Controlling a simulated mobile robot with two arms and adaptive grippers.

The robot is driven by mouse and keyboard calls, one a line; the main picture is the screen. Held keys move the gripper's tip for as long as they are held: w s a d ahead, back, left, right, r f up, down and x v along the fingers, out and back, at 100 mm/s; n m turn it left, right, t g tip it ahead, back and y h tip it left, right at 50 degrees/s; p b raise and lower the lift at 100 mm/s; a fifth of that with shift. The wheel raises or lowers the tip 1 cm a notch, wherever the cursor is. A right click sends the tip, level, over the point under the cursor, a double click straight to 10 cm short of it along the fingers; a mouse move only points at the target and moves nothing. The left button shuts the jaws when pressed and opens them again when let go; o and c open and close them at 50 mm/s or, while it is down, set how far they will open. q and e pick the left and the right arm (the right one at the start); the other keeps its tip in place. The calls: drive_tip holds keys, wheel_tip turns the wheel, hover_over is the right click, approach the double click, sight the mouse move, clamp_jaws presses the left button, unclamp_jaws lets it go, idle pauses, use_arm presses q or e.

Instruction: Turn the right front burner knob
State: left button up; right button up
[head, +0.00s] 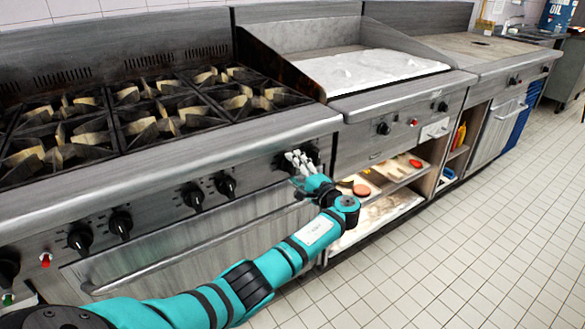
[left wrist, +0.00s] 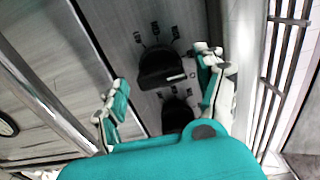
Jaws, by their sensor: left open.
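The stove's front panel carries a row of black knobs. The rightmost knob (head: 312,153) is partly hidden by my left gripper (head: 300,163), whose fingers reach up in front of the panel. In the left wrist view, one black knob (left wrist: 160,70) with a white pointer mark lies between the open fingers of my left gripper (left wrist: 163,67). A second black knob (left wrist: 177,112) sits below it, partly hidden by the gripper body. The fingers stand on both sides of the knobs, apart from each other; contact with a knob cannot be told. My right gripper is not in view.
Other knobs (head: 225,185) run left along the panel, above the oven door handle (head: 150,265). Burner grates (head: 145,105) cover the stove top. A griddle (head: 365,70) with its own knobs and open shelves stands to the right. The tiled floor (head: 440,260) in front is clear.

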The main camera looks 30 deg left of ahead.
use_arm(q)
drive_tip(key=v, duration=1)
drive_tip(key=shift+d, duration=0.15)
